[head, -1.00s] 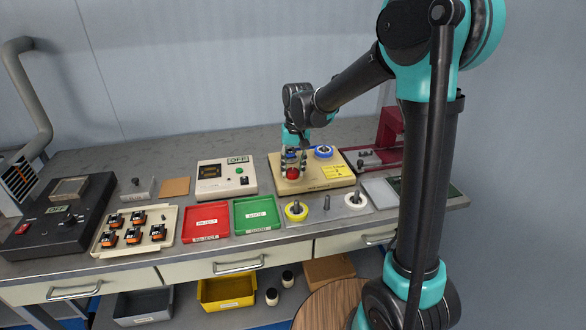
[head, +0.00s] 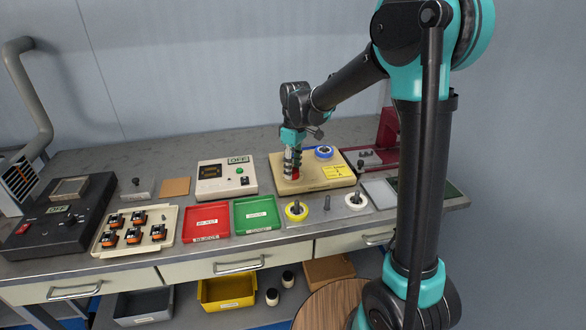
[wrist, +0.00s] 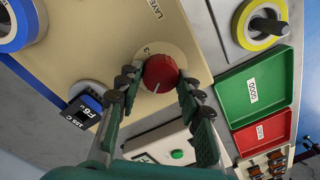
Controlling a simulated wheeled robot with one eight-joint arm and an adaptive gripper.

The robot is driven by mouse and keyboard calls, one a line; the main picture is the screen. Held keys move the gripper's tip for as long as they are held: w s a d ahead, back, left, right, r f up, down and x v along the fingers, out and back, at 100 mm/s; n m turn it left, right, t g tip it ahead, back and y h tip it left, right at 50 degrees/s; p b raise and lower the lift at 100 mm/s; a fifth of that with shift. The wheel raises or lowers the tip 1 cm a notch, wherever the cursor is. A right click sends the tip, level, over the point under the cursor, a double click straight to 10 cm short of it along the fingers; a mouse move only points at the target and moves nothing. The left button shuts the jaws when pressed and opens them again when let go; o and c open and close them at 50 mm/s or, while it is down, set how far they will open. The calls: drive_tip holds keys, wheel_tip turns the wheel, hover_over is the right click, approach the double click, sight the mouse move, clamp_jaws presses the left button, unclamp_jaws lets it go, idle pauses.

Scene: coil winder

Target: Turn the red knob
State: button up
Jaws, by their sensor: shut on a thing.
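The red knob (wrist: 160,73) sits on a round pale dial plate on the beige panel (wrist: 100,35) of the winder. Its white pointer line shows in the wrist view. My gripper (head: 292,172) points down at the knob from above. In the wrist view, the two fingers of my gripper (wrist: 157,82) lie on either side of the knob, with their tips against its sides. My gripper is shut on the knob.
A blue spool (head: 324,152) stands on the panel's back edge, close to my gripper. A yellow spool (head: 296,211) and a white spool (head: 355,201) stand in front. A meter box (head: 226,180), green tray (head: 256,215) and red tray (head: 206,222) are to the left.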

drive_tip(key=n, duration=0.5)
drive_tip(key=shift+n, duration=0.3)
drive_tip(key=n, duration=0.5)
drive_tip(key=shift+a, duration=0.1)
idle(0.3)
drive_tip(key=o, duration=1.2)
drive_tip(key=shift+c, duration=0.2)
wheel_tip(320, 180, up, 12)
drive_tip(key=shift+w+a, duration=0.15)
drive_tip(key=shift+w, duration=0.1)
